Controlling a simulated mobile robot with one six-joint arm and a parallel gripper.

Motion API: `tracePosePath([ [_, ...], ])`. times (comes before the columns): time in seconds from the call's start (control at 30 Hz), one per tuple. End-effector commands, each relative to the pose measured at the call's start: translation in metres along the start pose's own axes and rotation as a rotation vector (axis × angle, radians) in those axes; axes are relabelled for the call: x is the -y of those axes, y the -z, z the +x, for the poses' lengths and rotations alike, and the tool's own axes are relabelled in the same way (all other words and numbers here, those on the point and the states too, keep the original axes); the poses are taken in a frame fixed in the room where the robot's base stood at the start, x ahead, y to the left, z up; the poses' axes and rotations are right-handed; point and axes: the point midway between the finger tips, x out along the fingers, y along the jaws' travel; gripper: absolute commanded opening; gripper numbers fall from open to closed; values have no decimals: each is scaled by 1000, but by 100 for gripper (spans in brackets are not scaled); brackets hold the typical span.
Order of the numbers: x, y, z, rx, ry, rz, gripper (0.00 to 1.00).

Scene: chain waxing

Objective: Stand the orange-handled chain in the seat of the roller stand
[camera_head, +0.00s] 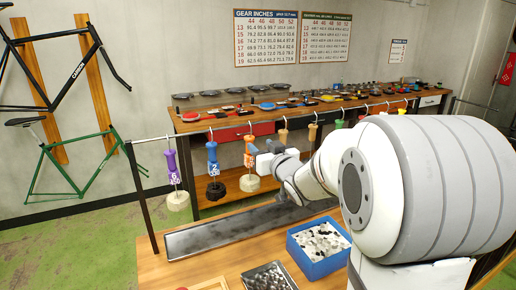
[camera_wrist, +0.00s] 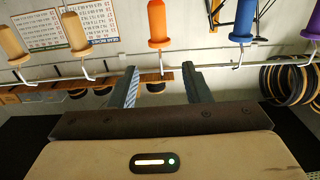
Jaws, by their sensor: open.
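The orange handle (camera_head: 249,150) hangs from the rail, with a pale round mass (camera_head: 249,183) below it. In the wrist view the orange handle (camera_wrist: 157,22) is near the top centre, beyond and above the picture gap between my fingers. My gripper (camera_head: 259,150) is close beside the handle on its right in the head view; contact cannot be told there. The wrist view shows my gripper (camera_wrist: 160,75) open, its fingers well apart with no handle between them. I cannot make out the roller stand or its seat; my arm covers part of the bench.
Blue (camera_head: 212,155) and purple (camera_head: 172,165) handles hang left of the orange one, tan handles (camera_head: 283,136) to its right. A long grey tray (camera_head: 190,243) lies beneath on the wooden bench (camera_head: 155,270). A blue bin (camera_head: 313,270) of pale pieces stands in front.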

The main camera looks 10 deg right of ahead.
Motion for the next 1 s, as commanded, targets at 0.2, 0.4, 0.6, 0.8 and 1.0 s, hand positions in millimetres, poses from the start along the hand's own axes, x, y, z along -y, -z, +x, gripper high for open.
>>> tracePosePath([
  [0.2,0,1,27,4,1,1,44],
  [0.4,0,1,55,4,1,1,44],
  [0.6,0,2,83,5,0,1,44],
  [0.8,0,-21,92,3,-1,1,44],
  [1.0,-1,-32,92,3,-2,0,44],
])
